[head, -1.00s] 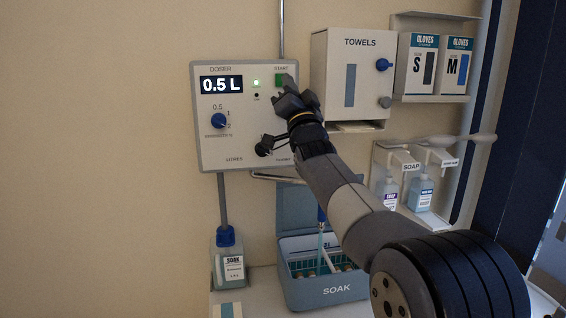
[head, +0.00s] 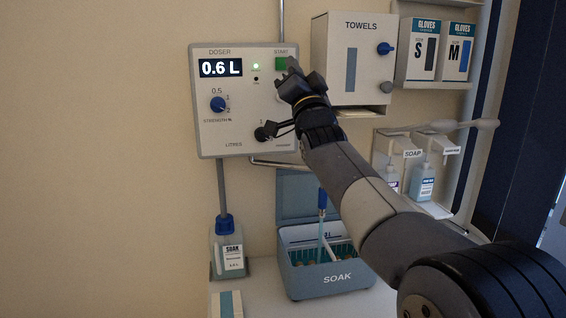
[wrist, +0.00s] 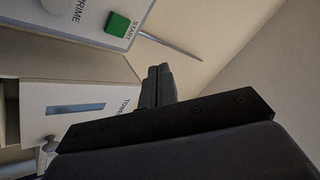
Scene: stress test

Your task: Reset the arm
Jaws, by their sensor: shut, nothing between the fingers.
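My gripper (head: 292,72) is at the upper right of the doser panel in the head view, close to the green START button (head: 281,64). Its fingers are together with nothing between them. In the wrist view the shut fingers (wrist: 158,84) show at the centre. The green button (wrist: 118,24) is in view above and left of the fingers, apart from them there. The doser (head: 210,135) is a pale wall box; its display (head: 221,68) reads 0.6 L and a green light is lit. Part of the doser's right side is hidden behind my gripper.
A towel dispenser (head: 335,70) is just right of my gripper, with glove boxes (head: 424,50) beyond. Soap bottles (head: 423,183) stand on a rack at right. A blue SOAK box (head: 325,281) with its lid up sits below my arm. The wall at left is clear.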

